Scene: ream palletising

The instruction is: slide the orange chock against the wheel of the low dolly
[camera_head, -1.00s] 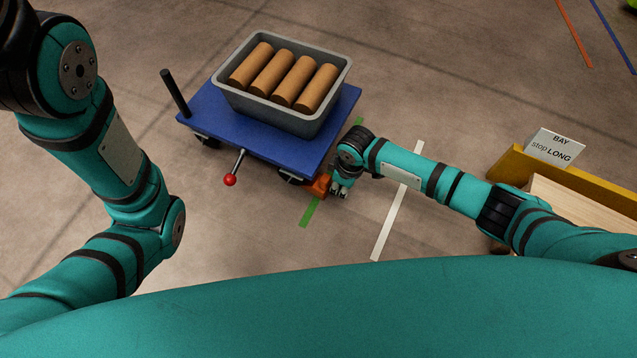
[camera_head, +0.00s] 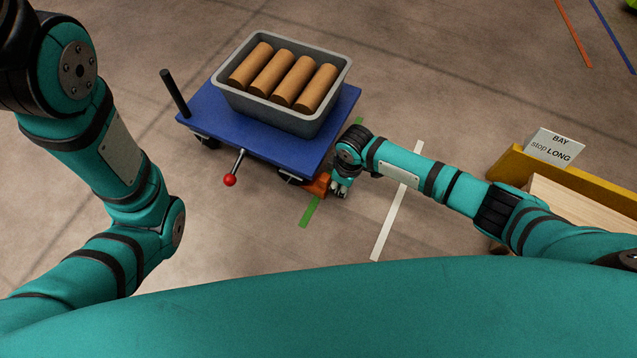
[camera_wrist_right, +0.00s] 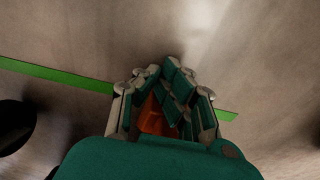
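The orange chock (camera_head: 316,187) lies on the floor at the near right corner of the low blue dolly (camera_head: 222,125), close beside its dark wheel (camera_head: 290,179). I cannot tell whether chock and wheel touch. My right gripper (camera_head: 339,190) is low at the chock's right side, against or very near it. In the right wrist view the gripper (camera_wrist_right: 161,70) has its fingertips drawn together, and part of the chock (camera_wrist_right: 152,119) shows orange between the finger links. The fingers hide the rest. My left gripper is out of view; only its arm shows.
A grey bin (camera_head: 309,124) with several brown rolls stands on the dolly, which has a black post (camera_head: 174,93) and a red-knobbed lever (camera_head: 230,180). Green (camera_head: 309,213) and white (camera_head: 391,222) floor lines run nearby. A bay sign (camera_head: 554,147) stands right.

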